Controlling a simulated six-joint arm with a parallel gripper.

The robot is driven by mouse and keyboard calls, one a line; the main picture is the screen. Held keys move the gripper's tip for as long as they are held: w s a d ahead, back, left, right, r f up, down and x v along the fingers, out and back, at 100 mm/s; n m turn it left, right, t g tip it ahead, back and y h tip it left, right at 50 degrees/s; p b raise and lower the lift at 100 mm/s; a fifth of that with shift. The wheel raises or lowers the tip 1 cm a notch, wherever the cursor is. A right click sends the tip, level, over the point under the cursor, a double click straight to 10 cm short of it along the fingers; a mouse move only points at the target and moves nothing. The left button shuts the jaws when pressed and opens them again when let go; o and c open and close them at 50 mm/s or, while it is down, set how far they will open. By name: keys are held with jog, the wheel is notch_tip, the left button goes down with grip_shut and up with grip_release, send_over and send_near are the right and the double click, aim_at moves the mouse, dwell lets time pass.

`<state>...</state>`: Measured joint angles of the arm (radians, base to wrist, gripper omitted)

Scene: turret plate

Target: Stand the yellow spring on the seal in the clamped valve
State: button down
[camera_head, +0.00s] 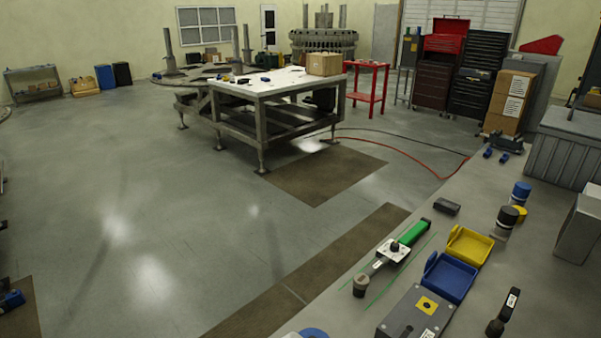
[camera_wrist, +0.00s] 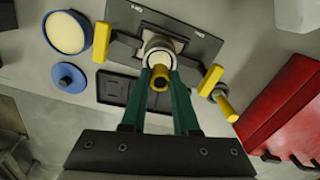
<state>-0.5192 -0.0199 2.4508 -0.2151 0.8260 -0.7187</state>
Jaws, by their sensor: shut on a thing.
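In the wrist view, my gripper (camera_wrist: 160,82) has its dark green fingers closed on the yellow spring (camera_wrist: 160,73), seen nearly end-on as a yellow ring with a dark centre. Just beyond it, a pale, round-mouthed metal body, apparently the valve (camera_wrist: 162,46), sits in a dark clamp (camera_wrist: 124,47). The spring overlaps the near side of the valve's mouth in this view. I cannot tell whether they touch or how high the spring is. The seal cannot be made out. My gripper and the clamped valve are not recognisable in the head view.
In the wrist view, a blue tub (camera_wrist: 84,20) with pale yellow contents and a blue lid (camera_wrist: 67,78) lie left; a red case (camera_wrist: 285,108) lies right. Yellow bars flank the clamp. The head view shows a yellow tray (camera_head: 470,243) and a blue tray (camera_head: 449,276) on the bench.

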jog(key=shift+f, duration=0.1)
jog(key=shift+f, duration=0.7)
jog(key=shift+f, duration=0.1)
jog(key=shift+f, duration=0.3)
dwell(0.3)
jog(key=shift+f, duration=0.3)
dwell(0.8)
jog(key=c, duration=0.6)
grip_release()
